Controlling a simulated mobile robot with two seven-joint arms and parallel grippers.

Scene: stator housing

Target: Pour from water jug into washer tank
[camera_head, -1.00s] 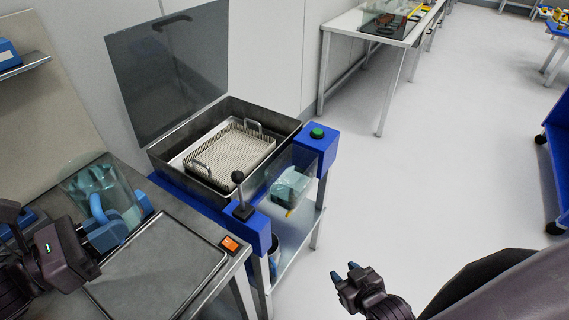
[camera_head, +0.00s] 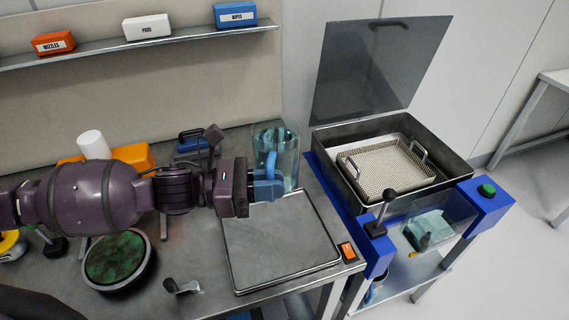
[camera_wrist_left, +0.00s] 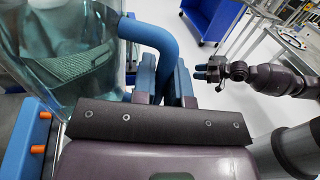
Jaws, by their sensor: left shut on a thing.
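The water jug (camera_head: 290,158) is clear with a blue handle and bluish water inside. It looks about upright at the back of the bench; I cannot tell whether its base touches the bench. My left gripper (camera_head: 262,186) is shut on the handle, on the jug's near side. In the left wrist view the jug (camera_wrist_left: 75,70) fills the upper left. The washer tank (camera_head: 452,164) is an open metal basin right of the jug, with its dark lid raised and a mesh basket (camera_head: 388,170) inside. My right gripper (camera_wrist_left: 203,71) shows in the left wrist view, its fingers slightly apart and empty.
A flat metal plate (camera_head: 280,250) lies in front of the jug. A lever (camera_head: 383,208) stands at the washer's front, with a green button (camera_head: 487,190) to its right. A round green-topped dish (camera_head: 118,258) sits left. A shelf (camera_head: 180,40) runs along the wall behind.

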